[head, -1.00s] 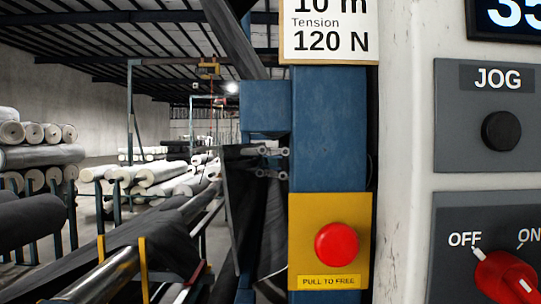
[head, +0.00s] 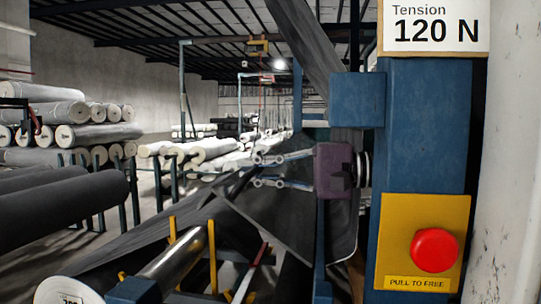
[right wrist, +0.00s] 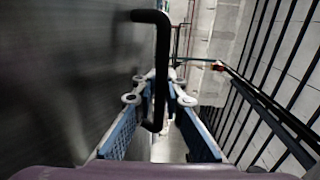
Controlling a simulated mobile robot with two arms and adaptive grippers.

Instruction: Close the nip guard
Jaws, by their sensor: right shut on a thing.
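My right gripper (head: 258,171) shows in the head view left of the blue post, its purple body at right and its fingers pointing left. In the right wrist view its two blue fingers (right wrist: 158,99) are shut on a black bar handle (right wrist: 161,60) that stands between them. A large dark grey surface (right wrist: 60,85), seemingly the nip guard, fills the left of that view beside the handle. In the head view a dark panel (head: 290,222) hangs below and behind the gripper. I cannot tell exactly where the guard's edges end. My left gripper is out of view.
The blue post (head: 425,130) carries a yellow plate with a red button (head: 435,250). A metal roller (head: 175,262) between yellow uprights lies at the lower left. Dark rolls (head: 65,208) and white rolls (head: 195,150) rest on racks behind.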

